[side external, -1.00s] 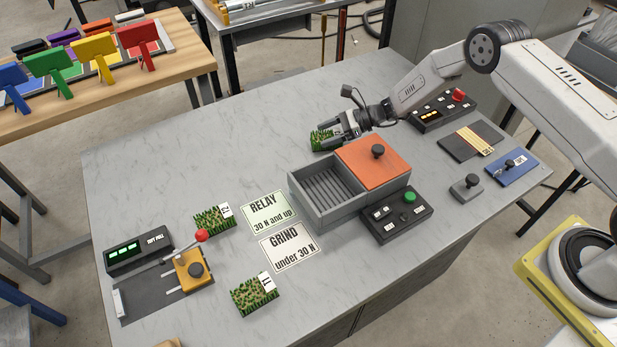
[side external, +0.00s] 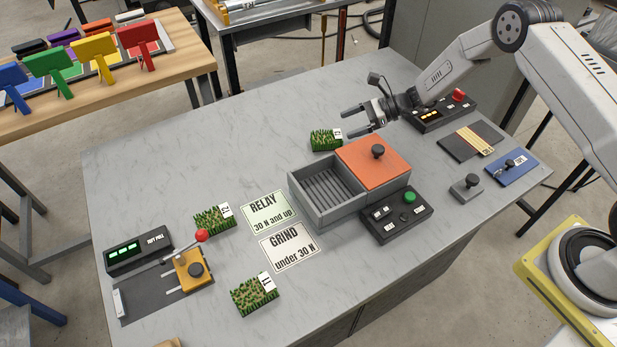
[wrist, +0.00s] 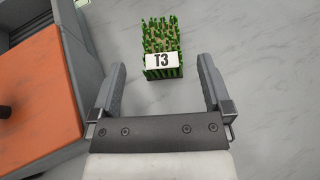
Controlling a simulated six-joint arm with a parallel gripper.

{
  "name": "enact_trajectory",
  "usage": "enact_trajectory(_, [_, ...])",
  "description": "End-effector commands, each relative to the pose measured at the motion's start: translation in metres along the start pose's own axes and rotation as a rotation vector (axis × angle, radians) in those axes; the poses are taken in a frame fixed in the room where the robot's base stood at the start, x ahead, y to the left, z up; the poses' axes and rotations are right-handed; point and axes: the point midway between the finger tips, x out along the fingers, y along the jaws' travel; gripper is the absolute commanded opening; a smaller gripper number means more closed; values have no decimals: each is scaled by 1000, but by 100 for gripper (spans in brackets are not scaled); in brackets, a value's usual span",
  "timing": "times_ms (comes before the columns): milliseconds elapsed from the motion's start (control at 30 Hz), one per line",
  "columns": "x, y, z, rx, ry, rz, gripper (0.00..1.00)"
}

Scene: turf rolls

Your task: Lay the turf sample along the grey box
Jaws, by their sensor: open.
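The turf sample tagged T3 (side external: 325,140) lies flat on the table behind the grey box (side external: 330,216), close to its back wall and apart from it. In the wrist view the T3 turf (wrist: 161,50) lies beyond the fingertips, and the box wall (wrist: 88,38) is at the left. My gripper (side external: 357,121) is open and empty, raised above the table to the right of the T3 turf. Its two fingers also show in the wrist view (wrist: 161,75). Turf T2 (side external: 213,219) and turf T1 (side external: 254,296) lie on the left part of the table.
The box has an orange lid (side external: 372,160) with a black knob over its right part. A black panel with a green button (side external: 397,213) stands in front. RELAY (side external: 269,212) and GRIND (side external: 289,246) cards lie left of the box. The table's back left is clear.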

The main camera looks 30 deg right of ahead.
Motion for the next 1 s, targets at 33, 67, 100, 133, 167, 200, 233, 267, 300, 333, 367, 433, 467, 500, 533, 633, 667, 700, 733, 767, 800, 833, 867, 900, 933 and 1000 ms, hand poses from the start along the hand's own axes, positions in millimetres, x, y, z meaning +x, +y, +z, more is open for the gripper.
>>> enact_trajectory(33, [-10, -1, 0, 0, 0, -3, 100])
enact_trajectory(67, [-15, -1, 0, 0, 0, -2, 100])
enact_trajectory(100, [-21, -1, 0, 0, -1, -2, 100])
enact_trajectory(133, [-25, 0, 0, 1, -1, -2, 100])
enact_trajectory(167, [-29, -1, 0, 0, 0, -2, 100])
enact_trajectory(200, [-34, -1, 0, 0, 0, -2, 100])
enact_trajectory(233, [-37, -1, 0, 0, 0, -1, 100])
enact_trajectory(267, [-40, -1, 0, 0, 0, -2, 100])
enact_trajectory(300, [-44, -1, 0, 0, -1, -2, 100])
enact_trajectory(333, [-46, 0, 0, 0, -1, -1, 100])
enact_trajectory(367, [-48, 0, 0, 0, -1, 0, 100])
enact_trajectory(433, [-51, 0, 0, 0, 0, 1, 100])
enact_trajectory(467, [-52, 0, 0, 0, 0, 1, 100])
enact_trajectory(500, [-53, 0, 0, 0, 0, 1, 100])
enact_trajectory(533, [-53, 0, 0, 0, 0, 1, 100])
enact_trajectory(633, [-53, 0, 0, 0, 0, 1, 100])
enact_trajectory(667, [-53, 0, 0, 0, 0, 1, 100])
enact_trajectory(700, [-53, 0, 0, 0, 0, 1, 100])
enact_trajectory(733, [-53, 0, 0, 0, 0, 1, 100])
enact_trajectory(767, [-53, 0, 0, 0, 0, 1, 100])
enact_trajectory(800, [-53, 0, 0, 0, 0, 1, 100])
enact_trajectory(833, [-53, 0, 0, 0, 0, 1, 100])
enact_trajectory(867, [-53, 0, 0, 0, 0, 1, 100])
enact_trajectory(900, [-53, 0, 0, 0, 0, 1, 100])
enact_trajectory(933, [-53, 0, 0, 0, 0, 1, 100])
enact_trajectory(1000, [-53, 0, 0, 0, 0, 1, 100])
